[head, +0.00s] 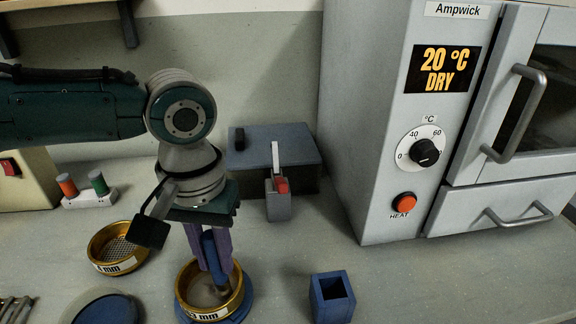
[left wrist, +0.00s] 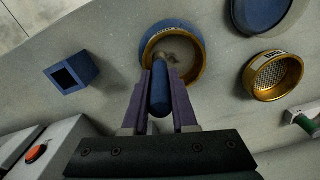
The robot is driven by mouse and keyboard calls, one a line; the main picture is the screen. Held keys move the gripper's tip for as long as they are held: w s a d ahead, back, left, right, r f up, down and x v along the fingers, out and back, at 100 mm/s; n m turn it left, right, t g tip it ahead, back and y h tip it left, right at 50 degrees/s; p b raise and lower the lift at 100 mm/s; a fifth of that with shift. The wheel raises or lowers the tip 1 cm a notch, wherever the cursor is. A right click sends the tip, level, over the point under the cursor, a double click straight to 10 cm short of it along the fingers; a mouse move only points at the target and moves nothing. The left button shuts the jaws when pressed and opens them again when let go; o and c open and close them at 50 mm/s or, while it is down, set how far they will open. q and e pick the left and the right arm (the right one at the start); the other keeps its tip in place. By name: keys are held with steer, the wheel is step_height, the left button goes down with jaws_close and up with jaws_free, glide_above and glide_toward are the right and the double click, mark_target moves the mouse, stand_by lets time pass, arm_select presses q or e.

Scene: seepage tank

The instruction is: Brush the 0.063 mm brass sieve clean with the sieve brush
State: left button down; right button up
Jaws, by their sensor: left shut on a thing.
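The brass sieve (head: 239,292) sits on a round blue base (head: 248,304) at the bottom centre of the head view. Its label is partly cut off and reads "3 mm". It also shows at the top of the left wrist view (left wrist: 198,67). My left gripper (head: 210,258) is over the sieve with its purple fingers shut on the blue handle of the sieve brush (head: 211,250). The brush (left wrist: 160,88) points down, and its head is inside the sieve, at or close to the mesh. Exact contact is hard to tell. My right gripper is in neither view.
A second brass sieve (head: 116,249) stands to the left. An empty square blue holder (head: 332,298) stands to the right. A blue round thing (head: 107,308) lies front left. The oven (head: 375,190) fills the right, and a blue-topped box (head: 290,145) stands behind.

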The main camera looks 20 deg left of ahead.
arm_select(q)
steer(key=shift+a, duration=0.1)
stand_by(0.5)
steer(key=shift+s+a+p, duration=0.1)
steer(key=shift+a+p, duration=0.25)
steer(key=shift+a, duration=0.7)
steer(key=shift+a, duration=0.1)
steer(key=shift+a, duration=1.05)
steer(key=shift+d, duration=0.1)
steer(key=shift+d+p, duration=0.6)
steer(key=shift+d, duration=0.45)
steer(key=shift+d, duration=0.2)
